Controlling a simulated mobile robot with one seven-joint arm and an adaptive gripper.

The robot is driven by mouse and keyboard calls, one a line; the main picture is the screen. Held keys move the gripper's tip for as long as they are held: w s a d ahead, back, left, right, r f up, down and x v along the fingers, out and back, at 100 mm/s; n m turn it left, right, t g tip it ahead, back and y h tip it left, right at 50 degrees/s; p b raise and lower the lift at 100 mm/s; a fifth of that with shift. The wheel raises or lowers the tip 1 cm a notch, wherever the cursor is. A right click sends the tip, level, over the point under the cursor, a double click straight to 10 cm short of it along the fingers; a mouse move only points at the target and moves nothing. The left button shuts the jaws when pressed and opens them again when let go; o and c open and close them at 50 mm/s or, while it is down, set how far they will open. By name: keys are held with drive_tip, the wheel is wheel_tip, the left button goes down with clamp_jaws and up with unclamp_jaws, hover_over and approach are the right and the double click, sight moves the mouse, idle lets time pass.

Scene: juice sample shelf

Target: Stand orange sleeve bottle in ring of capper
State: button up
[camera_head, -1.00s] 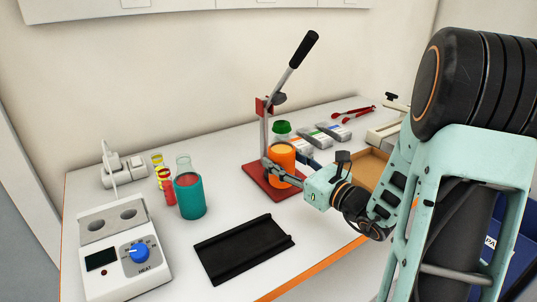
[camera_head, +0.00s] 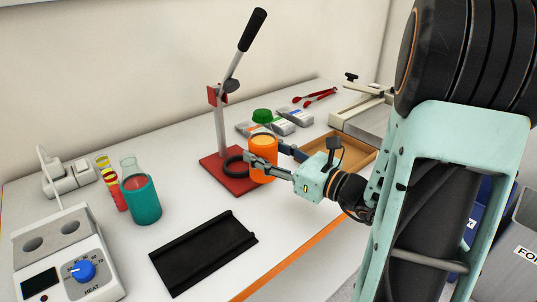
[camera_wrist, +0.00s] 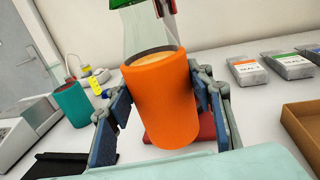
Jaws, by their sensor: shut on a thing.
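The orange sleeve bottle (camera_head: 263,158) has a clear neck and a green cap, and looks about upright. My gripper (camera_head: 268,152) is shut around its sleeve, with a finger pad on each side in the wrist view (camera_wrist: 163,103). The capper (camera_head: 222,125) has a red base, an upright post and a raised black-handled lever. Its dark ring (camera_head: 233,166) lies on the base and looks empty. The bottle is to the right of the ring, by the base's right edge. Its bottom is partly hidden, so I cannot tell its height over the base.
A teal sleeve bottle (camera_head: 142,200) and small red and yellow striped pieces stand at left, near the heater (camera_head: 65,262). A black tray (camera_head: 203,252) lies in front. Grey labelled packs (camera_head: 296,117) and a wooden tray (camera_head: 345,150) are behind and right of my gripper.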

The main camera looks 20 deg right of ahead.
drive_tip(key=shift+w+a+f, duration=0.1)
drive_tip(key=shift+w+a, duration=0.1)
drive_tip(key=shift+w, duration=0.25)
drive_tip(key=shift+w+a+f, duration=0.1)
drive_tip(key=shift+w+a, duration=0.05)
drive_tip(key=shift+w, duration=0.25)
drive_tip(key=shift+w+d+f+b+x, duration=0.2)
drive_tip(key=shift+b+x, duration=0.1)
drive_tip(key=shift+x, duration=1.15)
drive_tip(key=shift+w+d+f+b+x, duration=0.15)
drive_tip(key=shift+d+b+x, duration=0.15)
drive_tip(key=shift+x, duration=1.2)
drive_tip(key=shift+w+d+f+b+x, duration=0.1)
drive_tip(key=shift+d+f+b+x, duration=0.2)
drive_tip(key=shift+x, duration=1.15)
drive_tip(key=shift+a+f+b, duration=0.15)
drive_tip(key=shift+f+b, duration=0.85)
drive_tip(key=shift+b, duration=0.1)
drive_tip(key=o, duration=1.4)
drive_tip(key=shift+o, duration=0.3)
drive_tip(key=shift+f, duration=0.1)
drive_tip(key=shift+s, duration=0.1)
